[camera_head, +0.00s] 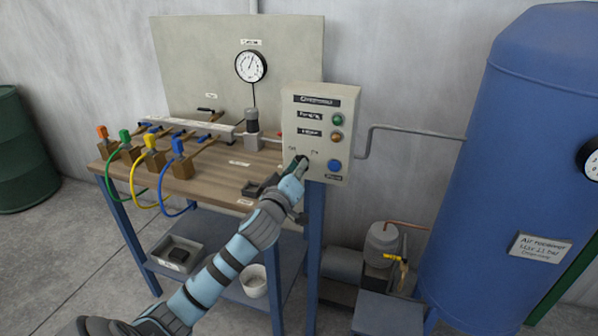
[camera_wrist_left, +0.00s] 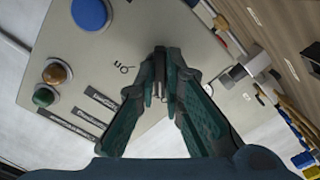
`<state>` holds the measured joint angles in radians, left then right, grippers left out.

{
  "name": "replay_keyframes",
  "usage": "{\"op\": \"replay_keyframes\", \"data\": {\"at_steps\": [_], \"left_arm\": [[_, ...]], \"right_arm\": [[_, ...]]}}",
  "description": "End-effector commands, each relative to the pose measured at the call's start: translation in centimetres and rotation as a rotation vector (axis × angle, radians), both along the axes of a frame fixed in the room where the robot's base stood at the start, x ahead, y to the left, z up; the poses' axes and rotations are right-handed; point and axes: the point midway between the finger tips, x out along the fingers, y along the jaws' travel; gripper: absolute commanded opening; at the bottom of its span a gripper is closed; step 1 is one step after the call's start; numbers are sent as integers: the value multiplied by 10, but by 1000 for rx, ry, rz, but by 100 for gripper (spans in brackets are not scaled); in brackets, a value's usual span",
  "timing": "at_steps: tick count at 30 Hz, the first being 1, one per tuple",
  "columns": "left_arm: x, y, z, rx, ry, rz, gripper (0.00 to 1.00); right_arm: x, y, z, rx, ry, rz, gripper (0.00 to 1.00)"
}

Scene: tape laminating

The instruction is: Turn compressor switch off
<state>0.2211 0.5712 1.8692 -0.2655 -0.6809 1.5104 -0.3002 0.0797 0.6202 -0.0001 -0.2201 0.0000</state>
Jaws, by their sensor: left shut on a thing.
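The compressor control box (camera_head: 318,112) is a pale panel on a blue post, with a green light, an amber light and a blue button (camera_head: 334,166). My left gripper (camera_head: 300,163) is at the lower left of the panel, where the switch sits between two small labels. In the left wrist view my left gripper (camera_wrist_left: 160,85) is shut on the small dark compressor switch (camera_wrist_left: 159,60), which is mostly hidden between the fingertips. The blue button (camera_wrist_left: 90,13) is close by, apart from the fingers. I cannot read the switch's position. My right gripper is not in view.
A workbench (camera_head: 225,170) with colored hoses and a gauge board (camera_head: 180,60) stands left of the panel. A large blue air receiver (camera_head: 510,130) stands at right, and a compressor (camera_head: 382,245) sits low between them. A green barrel (camera_head: 25,150) is at far left.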

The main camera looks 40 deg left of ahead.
Motion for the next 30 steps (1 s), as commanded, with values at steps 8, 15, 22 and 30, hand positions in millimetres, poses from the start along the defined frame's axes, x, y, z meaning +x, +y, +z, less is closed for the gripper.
{"op": "replay_keyframes", "data": {"at_steps": [8, 15, 22, 30], "left_arm": [[0, 0, 0, -56, -19, 0, 0], [0, 0, 0, -61, -21, 0, 0], [0, 0, 0, -60, -21, 0, 20], [0, 0, 0, -59, -21, 0, 29]], "right_arm": [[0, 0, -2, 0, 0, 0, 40], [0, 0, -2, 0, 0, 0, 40], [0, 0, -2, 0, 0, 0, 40], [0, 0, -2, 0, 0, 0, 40]]}}
